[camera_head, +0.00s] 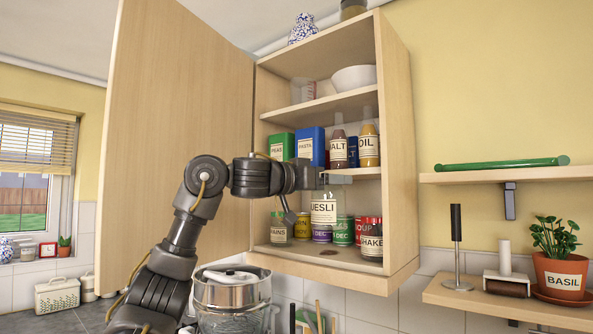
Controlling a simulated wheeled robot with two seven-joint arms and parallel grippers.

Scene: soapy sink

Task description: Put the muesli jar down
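The muesli jar (324,210) is a clear jar with a white label, partly cut off from view at its left edge. It is upright in the open wall cupboard, in front of several tins on the lower shelf (345,262). My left gripper (334,178) is at the top of the jar and appears shut on it; the fingers cover the jar's top. Whether the jar's base touches the shelf is hard to tell. My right gripper is not in view.
The cupboard door (172,120) stands open at the left. The middle shelf holds boxes and bottles (369,146). A dark round patch (329,252) lies on bare shelf in front.

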